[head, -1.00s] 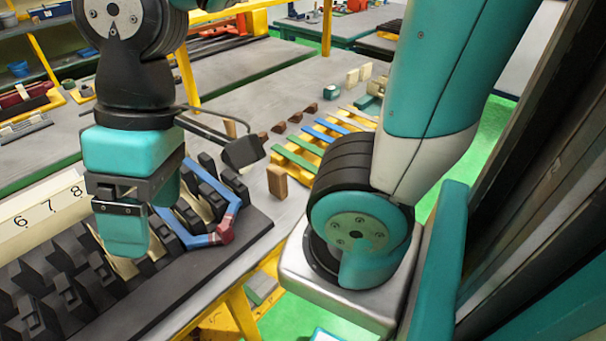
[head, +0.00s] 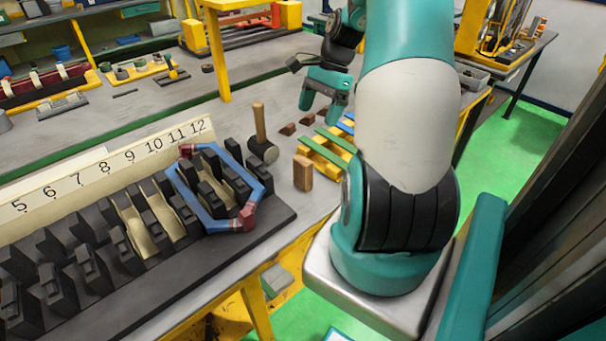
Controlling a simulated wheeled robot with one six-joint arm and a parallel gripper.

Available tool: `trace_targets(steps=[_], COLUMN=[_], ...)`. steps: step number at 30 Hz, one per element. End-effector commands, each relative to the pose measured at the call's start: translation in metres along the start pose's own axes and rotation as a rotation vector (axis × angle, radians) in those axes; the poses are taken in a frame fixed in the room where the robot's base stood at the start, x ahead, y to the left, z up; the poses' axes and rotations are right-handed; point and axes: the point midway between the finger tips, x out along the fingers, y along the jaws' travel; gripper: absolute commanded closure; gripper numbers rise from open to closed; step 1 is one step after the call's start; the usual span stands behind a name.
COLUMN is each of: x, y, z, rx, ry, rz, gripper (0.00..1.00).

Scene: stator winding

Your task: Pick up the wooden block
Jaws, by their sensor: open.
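The wooden block (head: 303,173) stands upright on the table near its right edge, a small brown block with a lighter top. My gripper (head: 322,106) is open and empty, with its fingers pointing down. In the picture it is above and slightly right of the block, over the far part of the table, clearly apart from it. My own arm hides part of the table to the right.
A wooden mallet (head: 261,135) stands just behind and left of the block. Small brown wedges (head: 288,129) lie behind it. A yellow pallet with green slats (head: 326,148) is to the right. The black slotted stator (head: 120,300) with a blue coil (head: 205,215) fills the left.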

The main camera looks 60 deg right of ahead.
Motion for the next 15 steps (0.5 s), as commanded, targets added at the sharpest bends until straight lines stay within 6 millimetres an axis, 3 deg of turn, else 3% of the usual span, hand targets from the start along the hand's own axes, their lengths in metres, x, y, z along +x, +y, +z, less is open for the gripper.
trace_targets(steps=[9, 15], x=[0.072, 0.097], y=[0.001, 0.001], z=[0.003, 0.002], rx=[-0.005, -0.006], ry=[-0.004, -0.001], rz=[0.007, 0.003], gripper=[0.19, 0.19])
